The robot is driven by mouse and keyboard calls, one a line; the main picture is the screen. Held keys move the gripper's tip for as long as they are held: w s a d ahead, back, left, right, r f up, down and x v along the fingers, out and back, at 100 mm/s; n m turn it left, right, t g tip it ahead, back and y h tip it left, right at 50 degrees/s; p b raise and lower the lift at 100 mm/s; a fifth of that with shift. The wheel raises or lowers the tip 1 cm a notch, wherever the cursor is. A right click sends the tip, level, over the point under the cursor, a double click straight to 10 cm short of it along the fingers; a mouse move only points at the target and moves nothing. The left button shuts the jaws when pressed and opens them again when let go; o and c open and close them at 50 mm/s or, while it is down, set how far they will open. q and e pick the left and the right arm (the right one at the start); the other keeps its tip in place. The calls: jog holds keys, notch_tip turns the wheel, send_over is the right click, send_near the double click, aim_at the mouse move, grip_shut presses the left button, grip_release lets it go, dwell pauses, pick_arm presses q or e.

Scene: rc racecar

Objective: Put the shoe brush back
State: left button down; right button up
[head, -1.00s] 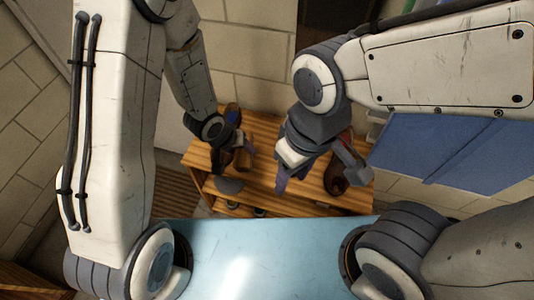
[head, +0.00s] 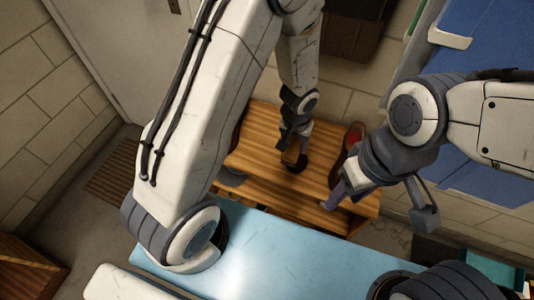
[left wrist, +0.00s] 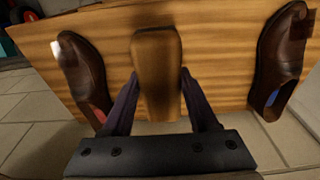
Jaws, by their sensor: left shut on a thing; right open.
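My left gripper (head: 295,155) is shut on the shoe brush, over the middle of the wooden bench (head: 262,150). In the left wrist view the brush's brown wooden back (left wrist: 157,70) shows between the two dark fingers (left wrist: 157,100). Its bristles are hidden, and I cannot tell whether it touches the bench. One brown shoe (left wrist: 85,72) is to its left and another brown shoe (left wrist: 278,58) to its right, both apart from it. My right gripper (head: 382,205) is open and empty at the bench's right end.
A light-blue surface (head: 265,245) lies in front of the bench. Blue panels (head: 490,60) stand at the right. Bare bench shows around the brush.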

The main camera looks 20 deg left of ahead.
pick_arm(q)
jog(key=a+f, duration=0.2)
jog(key=a, duration=0.1)
jog(key=w+a+f, duration=0.1)
jog(key=a+f, duration=0.1)
jog(key=a, duration=0.1)
jog(key=w+a+f, duration=0.1)
jog(key=a+f, duration=0.1)
jog(key=a, duration=0.2)
notch_tip(320, 180, down, 4)
jog(key=b, duration=0.4)
jog(key=shift+f+b, duration=0.15)
jog(key=shift+b, duration=0.2)
jog(key=shift+r, duration=0.2)
jog(key=shift+f, duration=0.15)
jog(key=shift+c, duration=0.9)
grip_release()
